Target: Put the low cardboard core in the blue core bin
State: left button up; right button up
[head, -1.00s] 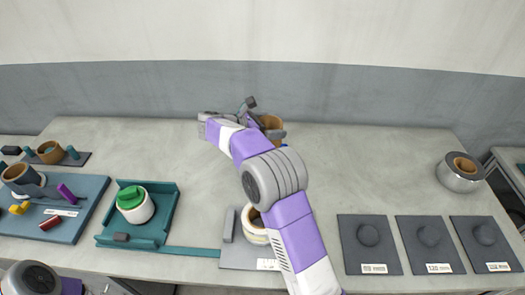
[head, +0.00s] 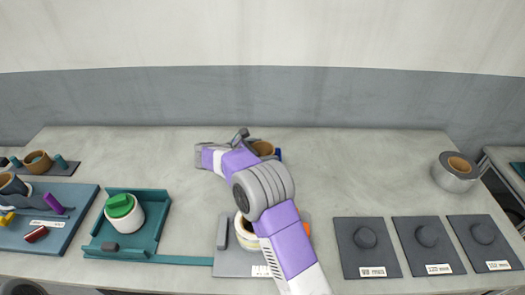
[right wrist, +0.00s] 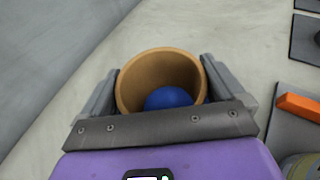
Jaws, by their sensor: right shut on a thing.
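A brown cardboard core (head: 263,148) is near the back middle of the table, partly hidden by my right arm in the head view. In the right wrist view the core (right wrist: 128,82) stands between the two fingers of my right gripper (right wrist: 160,80), which is shut on it. A rounded blue thing (right wrist: 168,98) shows inside the core's opening. A bit of blue (head: 278,154) also shows beside the core in the head view. I cannot tell whether this blue is part of the bin. My left gripper is out of view.
A grey pad with a tape roll (head: 244,238) lies below my right forearm. A green tray (head: 158,208) and a blue tray (head: 75,225) are at left. Grey pads (head: 365,262) and a silver roll (head: 442,174) are at right.

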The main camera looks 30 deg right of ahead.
jog(key=shift+f, duration=0.5)
jog(key=o, duration=0.6)
jog(key=shift+o, duration=0.2)
jog(key=shift+r, duration=0.3)
jog(key=p+v, duration=0.2)
jog(key=v, duration=1)
jog(key=shift+r, duration=0.35)
